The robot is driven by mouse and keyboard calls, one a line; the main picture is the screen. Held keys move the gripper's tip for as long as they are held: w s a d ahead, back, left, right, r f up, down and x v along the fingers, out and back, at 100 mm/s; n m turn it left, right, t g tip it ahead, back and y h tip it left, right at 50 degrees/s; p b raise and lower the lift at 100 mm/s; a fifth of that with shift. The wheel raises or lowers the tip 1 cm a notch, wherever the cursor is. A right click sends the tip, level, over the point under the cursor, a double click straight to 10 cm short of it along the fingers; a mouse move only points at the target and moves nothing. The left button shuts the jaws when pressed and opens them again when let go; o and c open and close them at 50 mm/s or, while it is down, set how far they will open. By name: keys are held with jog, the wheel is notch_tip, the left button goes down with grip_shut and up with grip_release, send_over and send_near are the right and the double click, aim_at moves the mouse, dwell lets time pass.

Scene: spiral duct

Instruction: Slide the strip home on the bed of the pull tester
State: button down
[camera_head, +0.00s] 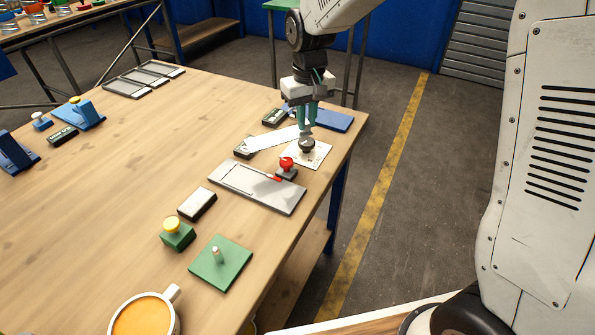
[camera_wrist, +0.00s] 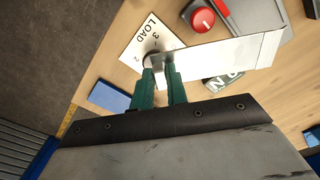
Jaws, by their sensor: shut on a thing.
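My gripper (camera_head: 308,126) is shut on a pale, flat strip (camera_head: 270,139), near the strip's right end in the head view. In the wrist view, the green fingers (camera_wrist: 160,72) grip one end and the strip (camera_wrist: 225,53) reaches to the right. The strip is above the table, though its exact height is unclear. A grey plate with a shallow track, seemingly the tester's bed (camera_head: 238,182), lies nearer the head camera, apart from the strip. A red knob (camera_head: 287,162) stands at its right side; it also shows in the wrist view (camera_wrist: 203,20).
A white LOAD card (camera_head: 318,157) with a dark knob (camera_head: 307,146) lies below the gripper. The table's left middle is clear.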

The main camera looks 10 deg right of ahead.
aim_at(277, 191)
jog(key=s+a+f+m, duration=0.1)
jog(key=s+m, duration=0.2)
jog(key=s, duration=0.2)
jog(key=s+a+f+m, duration=0.1)
jog(key=s+a+m, duration=0.1)
jog(key=s+m, duration=0.1)
jog(key=s+a+f+m, duration=0.1)
jog(key=s+m, duration=0.2)
jog(key=s, duration=0.3)
jog(key=shift+s+a+f, duration=0.25)
jog(key=shift+s+a, duration=0.1)
jog(key=shift+s+f+m, duration=0.15)
jog(key=shift+m, duration=0.65)
jog(key=shift+f, duration=1.6)
jog(key=shift+w+a+f, duration=0.1)
jog(key=shift+w+a, duration=0.7)
jog(key=shift+a, duration=0.2)
jog(key=shift+w+a+f, duration=0.1)
jog(key=shift+w+a, duration=0.7)
jog(key=shift+a, duration=0.15)
jog(key=shift+w+a+f, duration=0.1)
jog(key=shift+w+a, duration=0.05)
jog(key=shift+a, duration=0.1)
jog(key=c, duration=0.7)
grip_release()
jog(key=shift+c, duration=0.2)
